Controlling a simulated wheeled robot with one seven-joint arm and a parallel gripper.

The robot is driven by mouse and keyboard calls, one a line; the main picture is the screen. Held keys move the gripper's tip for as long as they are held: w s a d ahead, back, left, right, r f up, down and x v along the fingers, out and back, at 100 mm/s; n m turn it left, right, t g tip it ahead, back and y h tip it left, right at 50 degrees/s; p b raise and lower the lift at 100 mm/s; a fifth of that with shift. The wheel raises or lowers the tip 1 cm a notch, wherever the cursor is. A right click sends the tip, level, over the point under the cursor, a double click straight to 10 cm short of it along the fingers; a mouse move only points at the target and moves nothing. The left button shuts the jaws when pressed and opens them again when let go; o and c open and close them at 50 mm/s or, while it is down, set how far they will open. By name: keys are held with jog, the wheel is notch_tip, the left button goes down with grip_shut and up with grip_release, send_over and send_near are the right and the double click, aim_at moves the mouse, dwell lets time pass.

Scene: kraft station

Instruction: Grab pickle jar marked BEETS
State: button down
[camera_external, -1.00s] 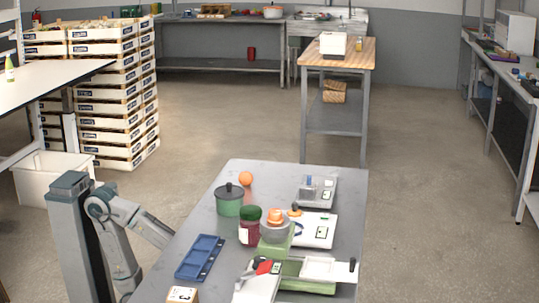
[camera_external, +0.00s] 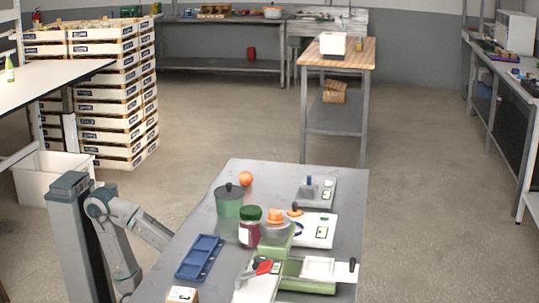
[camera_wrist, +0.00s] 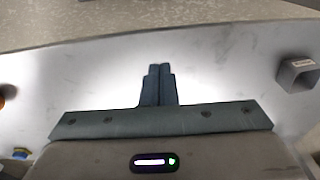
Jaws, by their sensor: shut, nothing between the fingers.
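A jar with dark red contents, a green lid and a white label (camera_external: 249,231) stands upright on the grey table (camera_external: 222,268) in the external view. Its label is too small to read. In the wrist view my gripper (camera_wrist: 158,70) is shut and empty, its two fingers together over a pale surface. The jar does not show in the wrist view. In the external view my arm is left of the table and its end is hidden, so the distance from gripper to jar cannot be told.
A blue tray (camera_external: 199,257) lies in front. In the wrist view a grey hollow box (camera_wrist: 298,73) is at the right.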

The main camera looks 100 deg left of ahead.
jog(key=shift+c, duration=1.5)
grip_release()
